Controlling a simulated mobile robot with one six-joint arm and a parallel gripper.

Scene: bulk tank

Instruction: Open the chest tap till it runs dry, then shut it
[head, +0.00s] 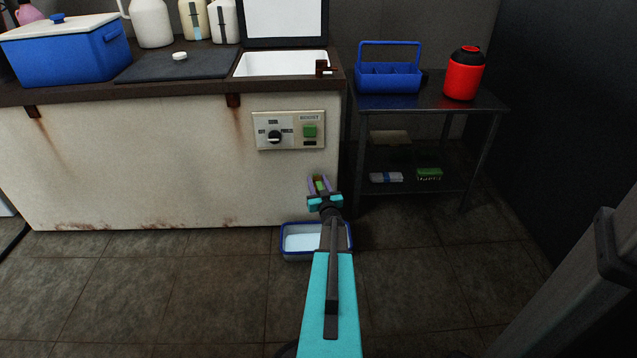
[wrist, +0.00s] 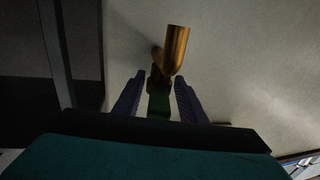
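The chest (head: 150,175) is a long off-white cabinet with rust streaks. Its tap (wrist: 174,52) is brass and sticks out low on the front wall; in the wrist view it is just beyond my fingertips. A green tap handle (wrist: 159,104) lies between my two purple fingers, and a bit of green also shows there in the head view (head: 320,185). My gripper (head: 319,183) is open, with a finger on each side of the handle and narrow gaps showing. A blue-rimmed tray (head: 284,247) with pale, water-like contents stands on the floor below, partly hidden by my arm.
A control panel (head: 289,130) with a dial and green switch is on the chest front. A dark metal shelf cart (head: 490,101) stands to the right, holding a blue caddy (head: 388,79) and a red jar (head: 463,77). The tiled floor around the tray is clear.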

